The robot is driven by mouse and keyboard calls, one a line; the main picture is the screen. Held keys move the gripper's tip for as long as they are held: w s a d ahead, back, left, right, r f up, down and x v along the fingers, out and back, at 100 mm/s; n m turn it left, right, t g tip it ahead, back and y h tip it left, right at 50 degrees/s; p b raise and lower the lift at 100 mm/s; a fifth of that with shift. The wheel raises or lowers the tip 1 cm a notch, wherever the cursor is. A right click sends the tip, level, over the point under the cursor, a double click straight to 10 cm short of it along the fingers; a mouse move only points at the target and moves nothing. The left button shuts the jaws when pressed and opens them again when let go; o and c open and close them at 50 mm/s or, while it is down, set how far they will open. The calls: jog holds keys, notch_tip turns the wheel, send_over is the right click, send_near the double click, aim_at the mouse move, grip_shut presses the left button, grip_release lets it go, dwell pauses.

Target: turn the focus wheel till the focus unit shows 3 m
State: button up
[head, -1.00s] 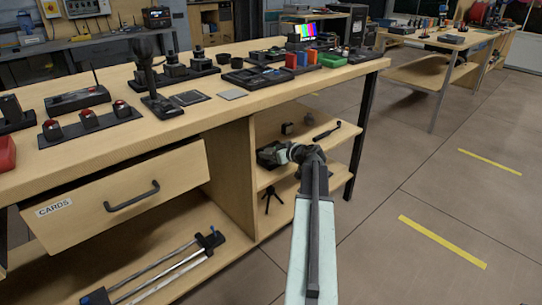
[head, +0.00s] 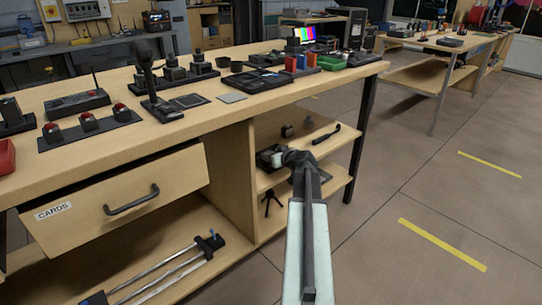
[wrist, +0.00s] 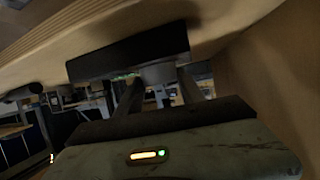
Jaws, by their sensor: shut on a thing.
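In the wrist view a dark block (wrist: 125,55), which looks like the focus unit, lies across the top. A grey round part (wrist: 158,72), apparently the focus wheel, shows on its near face. My gripper (wrist: 160,78) has one finger on each side of this part and is shut on it. In the head view my arm reaches to the shelf under the bench, and the dark unit (head: 265,156) there is partly hidden behind my wrist. No distance reading can be made out; only a small green patch shows at the block's edge.
The workbench top (head: 185,135) overhangs the shelf (head: 335,172). A dark handled tool (head: 326,134) lies right of my wrist, and a small tripod (head: 272,202) stands below. The CARDS drawer (head: 120,190) is at left. Floor to the right is clear.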

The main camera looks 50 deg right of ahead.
jog(key=o, duration=1.4)
jog(key=shift+c, duration=0.2)
jog(key=p+v, duration=0.3)
jog(key=v, duration=0.5)
jog(key=shift+w+d, duration=0.1)
